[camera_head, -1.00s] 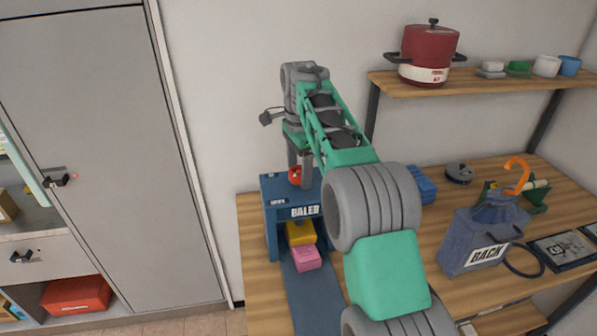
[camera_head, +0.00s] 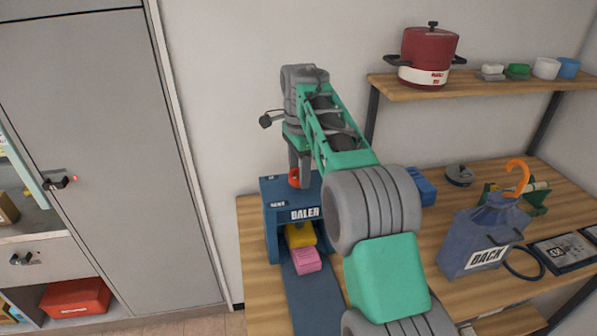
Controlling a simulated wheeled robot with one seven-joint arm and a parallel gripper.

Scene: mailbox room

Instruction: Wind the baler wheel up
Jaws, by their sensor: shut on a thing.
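The blue baler (camera_head: 288,215) stands on the left part of the wooden table, its front marked BALER. Its red wheel (camera_head: 294,177) sits on top. My gripper (camera_head: 299,178) points down from above, its grey fingers shut on the wheel. The wheel is partly hidden by the fingers, and my arm covers the baler's right side. A yellow block (camera_head: 299,236) sits in the baler's opening. A pink block (camera_head: 306,260) lies just in front of it on the dark blue strip (camera_head: 315,300).
A blue-grey bag (camera_head: 478,240) marked BACK with an orange hook stands on the table at right. A red pot (camera_head: 428,55) and several cups are on the shelf above. A grey cabinet (camera_head: 100,150) is at left. The wall behind the baler is bare.

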